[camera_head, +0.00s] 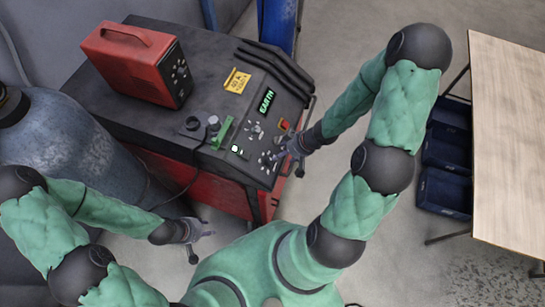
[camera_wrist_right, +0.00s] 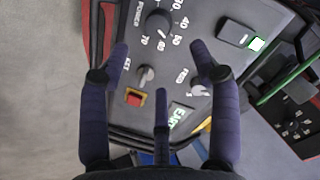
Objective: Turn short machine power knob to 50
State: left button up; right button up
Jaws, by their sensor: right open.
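The short machine (camera_head: 205,125) is a dark-topped, red-sided box in the head view, with a sloped control panel. In the right wrist view its dark round power knob (camera_wrist_right: 158,24) sits beside the word POWER, in a ring of numbers including 40, 50, 60 and 70. I cannot read its exact setting. My right gripper (camera_wrist_right: 158,60) is open and empty over the panel, its fingers spread below the power knob and apart from it. It also shows at the panel's right edge in the head view (camera_head: 292,147). My left gripper (camera_head: 203,241) is open and empty before the machine.
A grey lever knob (camera_wrist_right: 145,76), a red-and-yellow switch (camera_wrist_right: 134,97) and a feed knob (camera_wrist_right: 198,88) lie close by on the panel. A red box (camera_head: 128,62) stands on top. A gas cylinder (camera_head: 60,140) is at left; a wooden table (camera_head: 510,130) with blue crates is at right.

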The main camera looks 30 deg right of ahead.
aim_at(272, 161)
jog(key=b+x, duration=0.5)
jog(key=x, duration=0.3)
jog(key=shift+f, duration=0.3)
jog(key=shift+b+x, duration=0.6)
jog(key=shift+x, duration=0.25)
jog(key=shift+w, duration=0.1)
jog(key=c, duration=1.1)
